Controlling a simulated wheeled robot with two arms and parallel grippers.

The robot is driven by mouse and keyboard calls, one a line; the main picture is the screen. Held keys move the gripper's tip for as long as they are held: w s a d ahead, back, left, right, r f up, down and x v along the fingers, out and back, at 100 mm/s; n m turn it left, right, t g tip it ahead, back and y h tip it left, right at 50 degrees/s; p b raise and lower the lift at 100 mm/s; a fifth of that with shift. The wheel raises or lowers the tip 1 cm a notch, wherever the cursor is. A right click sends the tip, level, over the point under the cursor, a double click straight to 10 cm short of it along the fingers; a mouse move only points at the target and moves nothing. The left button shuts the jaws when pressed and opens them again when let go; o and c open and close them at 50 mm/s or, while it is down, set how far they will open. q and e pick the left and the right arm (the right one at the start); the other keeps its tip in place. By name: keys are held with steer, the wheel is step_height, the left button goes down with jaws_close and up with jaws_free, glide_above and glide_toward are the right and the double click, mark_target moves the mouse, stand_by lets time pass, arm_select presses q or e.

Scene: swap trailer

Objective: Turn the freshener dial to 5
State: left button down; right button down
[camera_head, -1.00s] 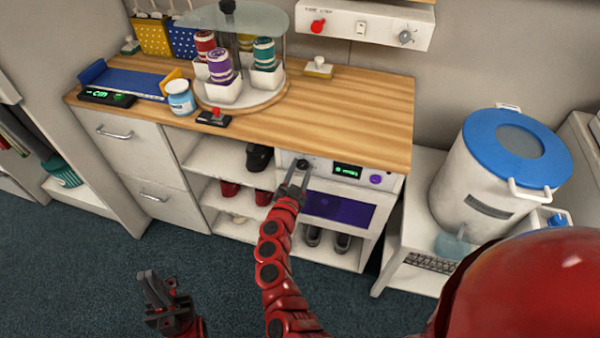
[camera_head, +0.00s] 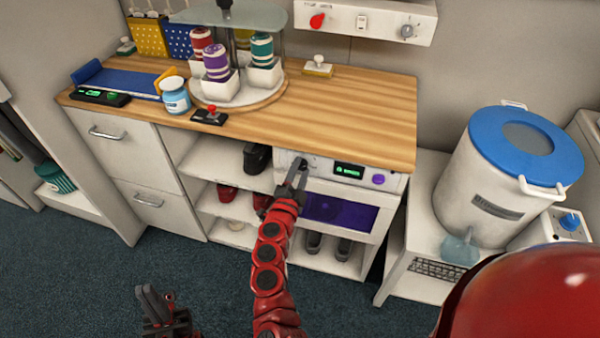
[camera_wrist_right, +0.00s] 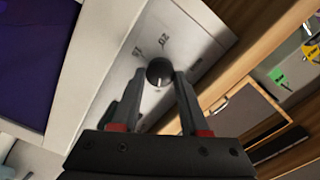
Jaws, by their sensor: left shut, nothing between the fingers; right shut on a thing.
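The freshener (camera_head: 334,187) is a white unit under the right end of the wooden counter, with a lit green display (camera_head: 348,171) too small to read and a purple window below. Its small dark dial (camera_wrist_right: 160,72) shows in the right wrist view, with a pale pointer mark and printed markings beside it. My right gripper (camera_head: 299,172) is at the upper left of the unit's front panel, its fingers shut on the dial from both sides and partly hiding it in the head view. My left gripper (camera_head: 155,307) is shut and empty, low over the carpet, away from the counter.
A purple knob (camera_head: 379,179) is right of the display. Open shelves (camera_head: 222,190) with shoes lie left of the unit. A white bucket with a blue lid (camera_head: 525,145) stands at right.

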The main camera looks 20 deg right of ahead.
steer(key=shift+f, duration=0.1)
stand_by(0.3)
steer(key=shift+c, duration=2.1)
jaws_free()
steer(key=v, duration=1.7)
steer(key=shift+s, duration=0.2)
steer(key=shift+a, duration=0.15)
